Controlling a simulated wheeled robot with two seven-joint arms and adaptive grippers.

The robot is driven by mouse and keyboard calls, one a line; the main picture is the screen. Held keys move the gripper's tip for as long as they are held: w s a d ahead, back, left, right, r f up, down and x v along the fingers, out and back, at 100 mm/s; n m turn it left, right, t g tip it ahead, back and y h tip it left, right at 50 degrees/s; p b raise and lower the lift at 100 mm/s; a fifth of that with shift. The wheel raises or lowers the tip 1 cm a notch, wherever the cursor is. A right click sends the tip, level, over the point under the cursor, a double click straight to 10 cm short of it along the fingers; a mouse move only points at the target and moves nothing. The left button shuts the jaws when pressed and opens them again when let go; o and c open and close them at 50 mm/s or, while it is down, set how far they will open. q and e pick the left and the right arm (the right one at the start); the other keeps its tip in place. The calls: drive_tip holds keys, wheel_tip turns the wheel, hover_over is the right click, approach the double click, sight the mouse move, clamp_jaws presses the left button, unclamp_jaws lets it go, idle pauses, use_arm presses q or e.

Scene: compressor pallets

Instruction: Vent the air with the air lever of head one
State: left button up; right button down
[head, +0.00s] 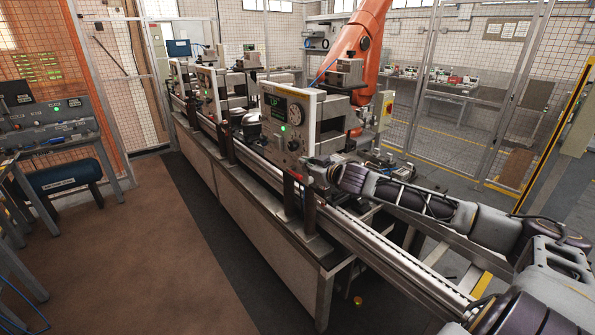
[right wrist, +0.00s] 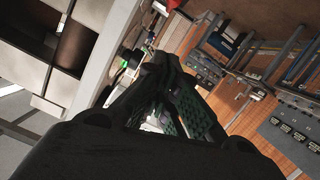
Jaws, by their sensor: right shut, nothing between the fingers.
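The nearest test head (head: 327,118) on the long bench has a pale front panel with a green display (head: 275,103), a round gauge (head: 296,113) and a lit green button (head: 282,127). My right gripper (head: 303,168) is at the lower part of this panel, shut and empty. In the right wrist view its dark fingers (right wrist: 160,63) come together beside the panel's edge, close to a dark knob and a green light (right wrist: 123,64). I cannot tell whether the fingers touch anything. The air lever cannot be made out; the gripper may hide it. My left gripper is not in view.
More test heads (head: 208,92) stand further along the bench (head: 235,190). An orange robot arm (head: 361,45) rises behind. A wire fence (head: 470,85) stands at the back right. A control desk (head: 50,130) is at left, with clear brown floor (head: 130,240) before it.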

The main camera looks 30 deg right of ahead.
drive_tip(key=shift+w, duration=0.25)
drive_tip(key=p, duration=0.2)
hover_over(294, 174)
drive_tip(key=s+a, duration=0.2)
drive_tip(key=s, duration=0.2)
drive_tip(key=shift+f, duration=0.85)
drive_tip(key=shift+w+d+f+p, duration=0.15)
drive_tip(key=shift+d+f+p, duration=0.15)
drive_tip(key=shift+f, duration=0.7)
drive_tip(key=shift+w+d+f+p, duration=0.15)
drive_tip(key=shift+d+f, duration=0.2)
drive_tip(key=shift+f, duration=0.6)
drive_tip(key=shift+s+f, duration=0.1)
drive_tip(key=shift+f+t+b, duration=0.15)
drive_tip(key=shift+t+b, duration=0.15)
drive_tip(key=shift+b, duration=0.65)
